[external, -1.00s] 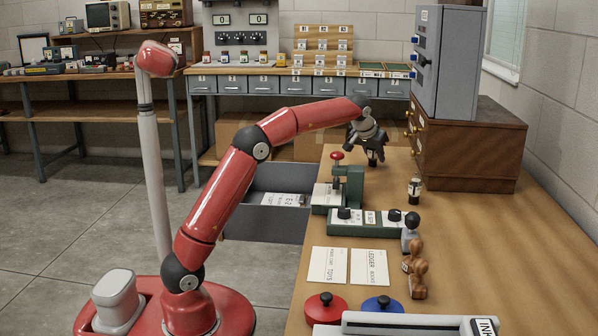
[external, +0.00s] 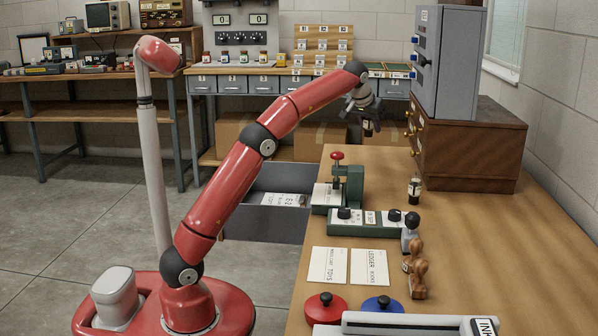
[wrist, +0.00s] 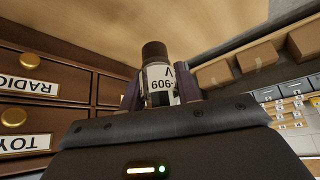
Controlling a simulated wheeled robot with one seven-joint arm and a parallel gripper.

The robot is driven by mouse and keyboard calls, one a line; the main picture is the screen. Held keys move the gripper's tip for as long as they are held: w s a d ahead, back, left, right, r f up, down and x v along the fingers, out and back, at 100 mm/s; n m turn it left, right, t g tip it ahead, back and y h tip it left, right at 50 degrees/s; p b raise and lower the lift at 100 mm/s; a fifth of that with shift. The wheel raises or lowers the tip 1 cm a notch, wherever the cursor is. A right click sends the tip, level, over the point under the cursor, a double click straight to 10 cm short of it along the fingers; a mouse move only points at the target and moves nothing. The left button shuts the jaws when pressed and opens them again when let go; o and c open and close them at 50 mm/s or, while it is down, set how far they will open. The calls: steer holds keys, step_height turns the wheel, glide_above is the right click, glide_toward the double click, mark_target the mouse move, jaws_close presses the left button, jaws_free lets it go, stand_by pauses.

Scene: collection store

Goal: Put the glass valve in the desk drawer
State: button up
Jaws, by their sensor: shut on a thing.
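The valve (wrist: 155,52), a small cylinder with a dark brown end and a white label reading "606" and "V", is between the fingers of my gripper (wrist: 160,92) in the wrist view. My gripper (external: 364,108) is shut on it and holds it in the air above the far end of the desk in the external view. There the held valve (external: 368,128) shows small and dark below the fingers. The desk drawer (external: 264,227) is pulled open at the desk's left side, below and left of my gripper. White labelled cards lie inside it.
On the desk (external: 480,235) stand a green press (external: 354,185), a green control strip (external: 365,229), a small dark labelled bottle-like object (external: 414,190) and wooden stamps (external: 416,270). A brown cabinet (external: 470,150) stands at the back right. The desk's right side is clear.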

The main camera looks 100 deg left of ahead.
steer(key=s+d+f+n+g+b, duration=0.1)
steer(key=s+f+n+g+b, duration=0.3)
steer(key=s, duration=0.8)
steer(key=s+d+f+n+g+b, duration=0.15)
steer(key=s+n, duration=0.35)
steer(key=s, duration=0.7)
steer(key=s+d+f+n+g+b, duration=0.25)
steer(key=s+n, duration=0.25)
steer(key=s, duration=0.7)
steer(key=shift+h, duration=0.3)
steer(key=f+b, duration=0.1)
steer(key=f, duration=0.3)
steer(key=f+b, duration=0.1)
steer(key=f, duration=0.4)
steer(key=f+b, duration=0.1)
steer(key=f, duration=0.3)
steer(key=shift+s+a+f, duration=0.1)
steer(key=shift+a+f, duration=0.15)
steer(key=shift+f, duration=0.15)
steer(key=shift+f+b, duration=0.45)
steer(key=shift+f, duration=2.05)
steer(key=shift+f, duration=0.2)
steer(key=o, duration=1)
steer(key=shift+c, duration=0.2)
